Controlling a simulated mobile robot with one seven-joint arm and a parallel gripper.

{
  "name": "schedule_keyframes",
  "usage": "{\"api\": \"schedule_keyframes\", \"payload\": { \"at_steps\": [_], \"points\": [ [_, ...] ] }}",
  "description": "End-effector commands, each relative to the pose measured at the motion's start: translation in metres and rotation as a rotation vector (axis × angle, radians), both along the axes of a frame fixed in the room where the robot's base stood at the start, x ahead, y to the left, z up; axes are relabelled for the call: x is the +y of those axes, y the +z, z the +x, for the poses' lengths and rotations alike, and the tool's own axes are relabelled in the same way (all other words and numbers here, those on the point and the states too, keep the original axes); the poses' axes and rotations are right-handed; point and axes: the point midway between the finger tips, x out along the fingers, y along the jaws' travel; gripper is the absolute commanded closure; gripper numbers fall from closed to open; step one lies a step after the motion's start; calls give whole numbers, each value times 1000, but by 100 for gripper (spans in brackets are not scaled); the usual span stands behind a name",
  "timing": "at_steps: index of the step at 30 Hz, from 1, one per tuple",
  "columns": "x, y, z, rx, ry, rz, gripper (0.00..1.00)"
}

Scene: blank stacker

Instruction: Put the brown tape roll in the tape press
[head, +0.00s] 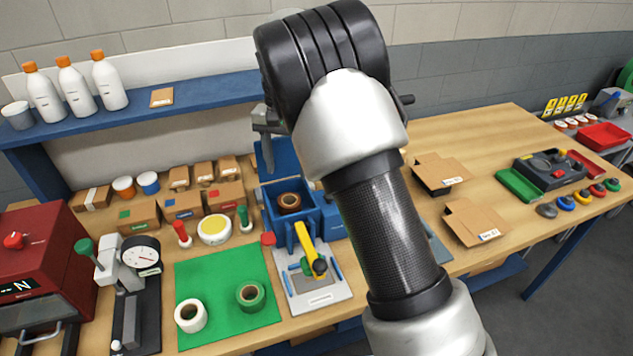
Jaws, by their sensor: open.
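A brown tape roll (289,202) lies inside an open-topped blue box-shaped holder (271,222) left of my arm. A small fixture with a yellow lever (306,240) and a grey base plate (318,300) stands in front of that holder. I cannot tell which of these blue parts or fixtures is the tape press. My arm crosses the middle of the view and its black wrist hides what is behind it. My gripper's fingers cannot be made out. No contact with the brown roll shows.
A green mat (218,262) carries a white roll (190,315) and a green roll (250,295). A dial gauge stand (140,255) and red machine (40,265) stand left. Cardboard pieces (470,220) lie right of my arm. The workbench's right back (490,130) is clear.

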Motion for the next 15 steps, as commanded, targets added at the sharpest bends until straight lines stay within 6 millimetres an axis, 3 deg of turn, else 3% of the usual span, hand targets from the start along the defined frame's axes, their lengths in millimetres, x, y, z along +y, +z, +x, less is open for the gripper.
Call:
{"api": "schedule_keyframes", "payload": {
  "at_steps": [5, 8, 11, 15],
  "points": [
    [-7, 13, -3, -10, -1, 12, 44],
    [-26, 43, -16, -37, 1, 42, 44],
    [-53, 84, -44, -84, 18, 81, 44],
    [-91, 134, -99, -169, 66, 115, 44]
  ]
}}
